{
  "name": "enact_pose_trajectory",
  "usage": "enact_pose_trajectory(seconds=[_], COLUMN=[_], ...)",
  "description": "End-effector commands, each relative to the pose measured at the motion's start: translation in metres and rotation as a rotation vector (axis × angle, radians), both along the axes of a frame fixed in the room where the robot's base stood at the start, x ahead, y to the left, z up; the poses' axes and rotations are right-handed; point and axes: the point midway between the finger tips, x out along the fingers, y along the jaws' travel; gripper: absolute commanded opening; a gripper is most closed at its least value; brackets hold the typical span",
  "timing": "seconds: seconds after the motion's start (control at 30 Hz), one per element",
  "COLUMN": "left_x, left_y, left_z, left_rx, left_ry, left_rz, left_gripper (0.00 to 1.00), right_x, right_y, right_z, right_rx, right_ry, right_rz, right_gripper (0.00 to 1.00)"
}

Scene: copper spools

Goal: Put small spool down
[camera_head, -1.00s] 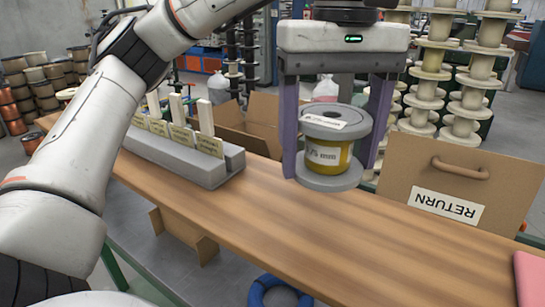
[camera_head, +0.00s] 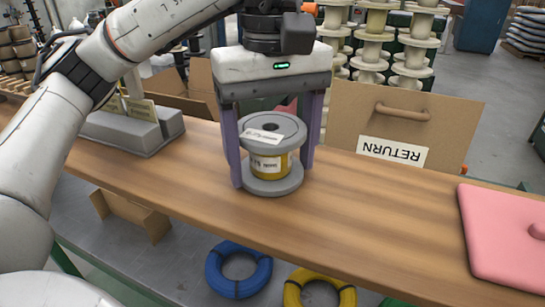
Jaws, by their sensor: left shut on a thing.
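The small spool (camera_head: 271,165) has grey flanges, a yellow winding and white labels. It is upright between the purple fingers of my left gripper (camera_head: 270,160), which is shut on it. The spool is low over the wooden table (camera_head: 370,222), near its far edge; I cannot tell whether its bottom flange touches the wood. My right gripper is not in view.
A brown board marked RETURN (camera_head: 400,125) stands behind the table. A grey block with upright cards (camera_head: 130,132) is at the left. A pink pad (camera_head: 500,240) lies at the right. Blue (camera_head: 238,270) and yellow (camera_head: 318,290) coils lie below the front edge. The middle right is clear.

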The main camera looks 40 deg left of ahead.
Motion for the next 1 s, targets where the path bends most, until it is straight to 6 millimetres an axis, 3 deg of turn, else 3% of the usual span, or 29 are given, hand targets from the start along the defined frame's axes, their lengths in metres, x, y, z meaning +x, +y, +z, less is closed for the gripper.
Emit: enact_pose_trajectory(seconds=[0.27,0.3,0.4,0.77,1.0], left_x=[0.000,0.000,0.000,0.000,0.001], left_y=[0.000,0.000,0.000,0.000,0.000], left_z=[-0.004,-0.002,-0.002,0.005,0.052], left_rx=[-0.001,0.000,0.000,-0.001,0.000], left_ry=[-0.001,0.000,0.000,-0.001,-0.005], left_rz=[-0.001,-0.001,-0.001,-0.001,0.000], left_gripper=[0.42,0.80,0.92,0.92,0.92], right_x=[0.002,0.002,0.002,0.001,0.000], right_y=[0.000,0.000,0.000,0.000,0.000], right_z=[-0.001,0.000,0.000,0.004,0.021], right_rx=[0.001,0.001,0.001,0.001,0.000], right_ry=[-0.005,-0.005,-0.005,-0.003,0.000], right_rz=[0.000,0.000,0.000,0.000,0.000], right_gripper=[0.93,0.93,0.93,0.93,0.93])
